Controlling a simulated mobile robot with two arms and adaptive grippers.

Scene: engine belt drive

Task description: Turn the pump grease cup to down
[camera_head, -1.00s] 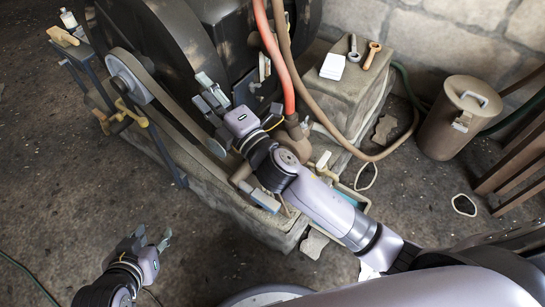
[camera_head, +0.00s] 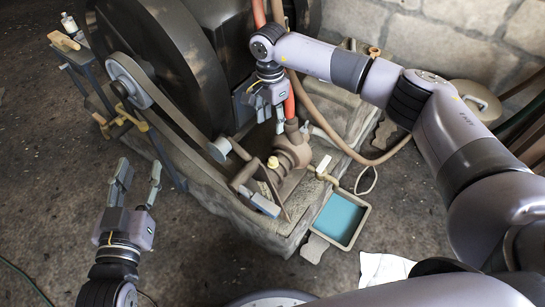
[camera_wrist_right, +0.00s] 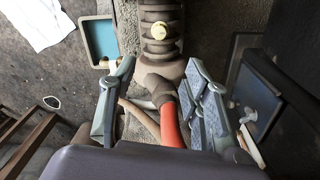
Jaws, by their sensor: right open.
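The pump (camera_head: 290,155) is a brown ribbed body on the stone base. A small yellow round cap, seemingly the grease cup (camera_head: 273,162), sits on it; it also shows in the right wrist view (camera_wrist_right: 158,30). Which way the cup is set, I cannot tell. My right gripper (camera_head: 271,118) is open and empty above and behind the pump, near the red hose. In the right wrist view its fingers (camera_wrist_right: 160,72) are spread on either side of the pump's hose end, with the cup beyond the fingertips. My left gripper (camera_head: 140,178) is open and empty over the floor at left.
A large dark flywheel (camera_head: 165,55) and a belt pulley (camera_head: 128,80) stand left of the pump. A red hose (camera_head: 289,100) rises behind it. A tray with blue liquid (camera_head: 340,218) lies right of the pump. A lidded bin (camera_head: 470,98) stands at the right.

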